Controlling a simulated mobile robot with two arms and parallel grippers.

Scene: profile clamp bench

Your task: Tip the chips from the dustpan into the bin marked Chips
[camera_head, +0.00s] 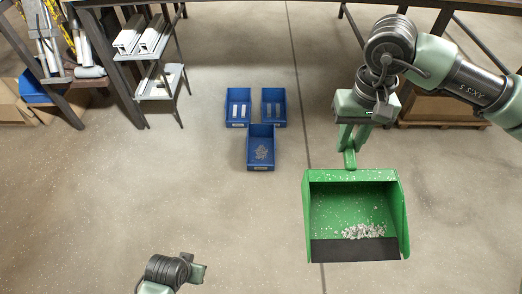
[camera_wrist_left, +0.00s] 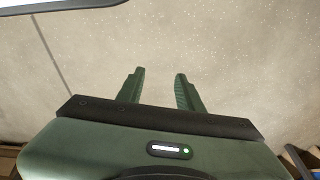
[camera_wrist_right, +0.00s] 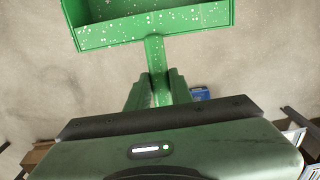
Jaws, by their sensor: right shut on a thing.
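A green dustpan (camera_head: 325,215) with a black front lip hangs in the air at the right of the head view, roughly level. A small heap of silvery chips (camera_head: 363,231) lies in it near the lip. My right gripper (camera_head: 351,143) is shut on its handle, which also shows between the fingers in the right wrist view (camera_wrist_right: 156,70). Three blue bins stand on the floor; the front one (camera_head: 254,165) holds grey chip-like bits. Its label is too small to read. My left gripper (camera_wrist_left: 160,74) is open and empty over bare floor.
The two rear blue bins (camera_head: 238,92) (camera_head: 273,93) hold pale strips. A rack with pale profiles (camera_head: 142,38) stands at the upper left, a wooden pallet with cartons (camera_head: 440,108) behind my right arm. The floor around the bins is clear.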

